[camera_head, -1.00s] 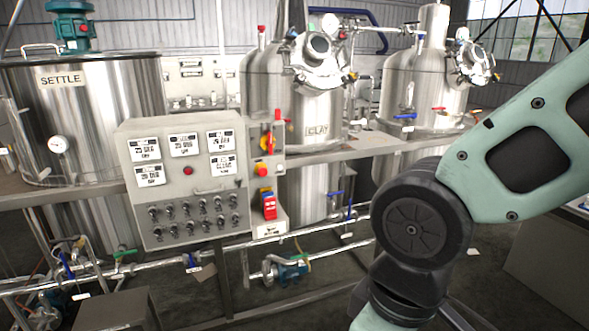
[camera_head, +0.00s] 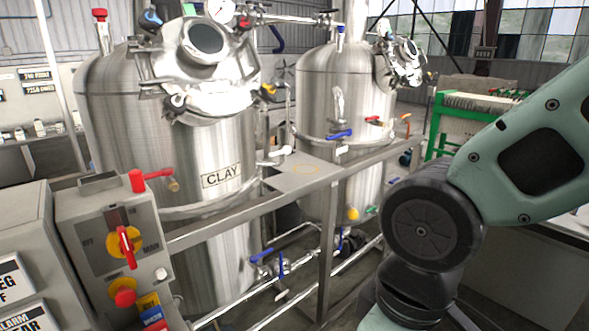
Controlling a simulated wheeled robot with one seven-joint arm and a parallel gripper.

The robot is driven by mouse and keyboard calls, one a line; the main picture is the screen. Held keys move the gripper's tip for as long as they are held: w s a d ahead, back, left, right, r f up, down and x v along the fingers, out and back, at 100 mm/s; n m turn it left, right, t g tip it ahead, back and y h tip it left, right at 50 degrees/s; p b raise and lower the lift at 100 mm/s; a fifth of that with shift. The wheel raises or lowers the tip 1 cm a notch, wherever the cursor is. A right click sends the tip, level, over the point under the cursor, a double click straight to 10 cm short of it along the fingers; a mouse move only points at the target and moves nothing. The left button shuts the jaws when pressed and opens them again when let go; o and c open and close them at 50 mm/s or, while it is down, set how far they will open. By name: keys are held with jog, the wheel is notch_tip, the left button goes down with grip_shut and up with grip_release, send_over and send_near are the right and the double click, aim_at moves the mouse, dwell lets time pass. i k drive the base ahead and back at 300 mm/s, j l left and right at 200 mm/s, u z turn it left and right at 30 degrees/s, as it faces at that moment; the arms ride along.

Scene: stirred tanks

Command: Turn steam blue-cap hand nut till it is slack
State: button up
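No nut with a steam label can be read in this view, so I cannot tell which part is the steam blue-cap hand nut. Several blue parts show: a blue handle (camera_head: 339,135) on the front of the right steel tank (camera_head: 350,88), and blue valve handles (camera_head: 281,263) on the low pipes. A small blue part (camera_head: 152,17) sits at the top of the tank marked CLAY (camera_head: 215,150). My arm fills the right side of the picture. My gripper is outside the view.
A grey control box with a red and yellow switch (camera_head: 124,243) stands at the lower left. A steel frame rail (camera_head: 255,222) runs in front of the tanks. A green-framed rack (camera_head: 480,104) stands at the back right. Dark floor shows between the frame and my arm.

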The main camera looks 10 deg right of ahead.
aim_at(388, 38)
jog(key=i+l+z, duration=0.2)
jog(key=i+z, duration=0.75)
jog(key=i+j+z, duration=0.2)
jog(key=i+z, duration=0.3)
